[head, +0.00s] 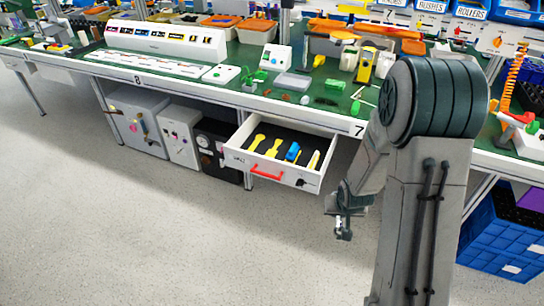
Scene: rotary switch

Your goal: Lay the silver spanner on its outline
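An open drawer (235,158) with a red handle (266,173) juts out below the bench. Its black lining carries yellow shapes that look like tool outlines: a left one (257,142), a second (273,147) and a right one (314,160). A blue item (292,152) lies between the second and the right one. I cannot make out the silver spanner with certainty. My gripper (343,231) hangs low to the right of the drawer, apart from it, over the floor. It is small and dark; I cannot tell its opening or whether it holds anything.
The green bench (212,84) above is crowded with small parts, including a grey flat block (292,82) and a yellow device (366,68). Cabinets (139,120) stand under it to the left. Blue crates (496,236) stand at right. The floor (150,220) in front is clear.

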